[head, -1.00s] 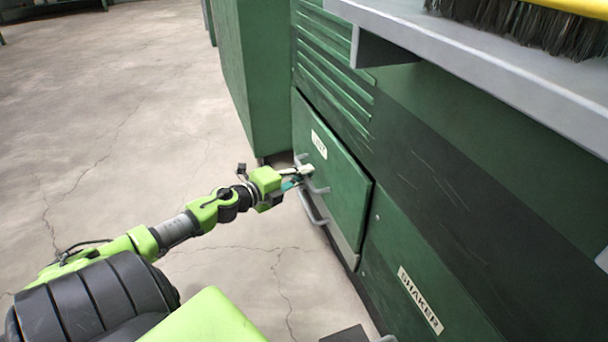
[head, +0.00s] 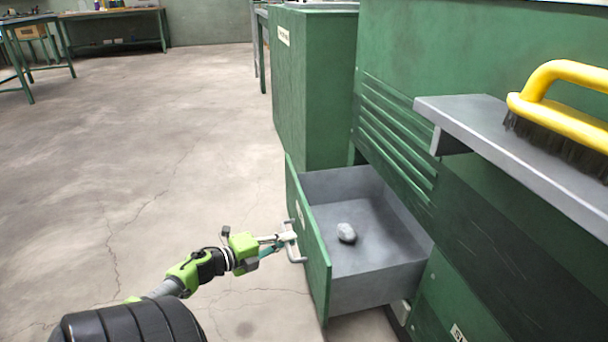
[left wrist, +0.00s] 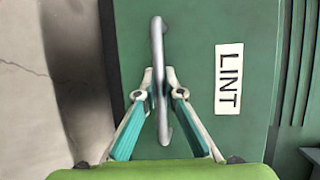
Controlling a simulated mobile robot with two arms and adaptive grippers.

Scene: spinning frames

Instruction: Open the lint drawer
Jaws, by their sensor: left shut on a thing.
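The lint drawer (head: 313,247) is pulled well out of the green machine in the head view. Its inside is grey, and a small pale grey lump (head: 346,233) lies on its floor. My left gripper (head: 289,238) is at the front of the drawer, shut on its grey bar handle (head: 295,246). My right gripper is not in view.
A grey shelf (head: 480,130) juts from the machine at right, with a yellow-handled brush (head: 565,110) on it. A green cabinet (head: 315,90) stands behind the drawer. The concrete floor (head: 150,170) at left is clear. Workbenches (head: 110,15) stand far back.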

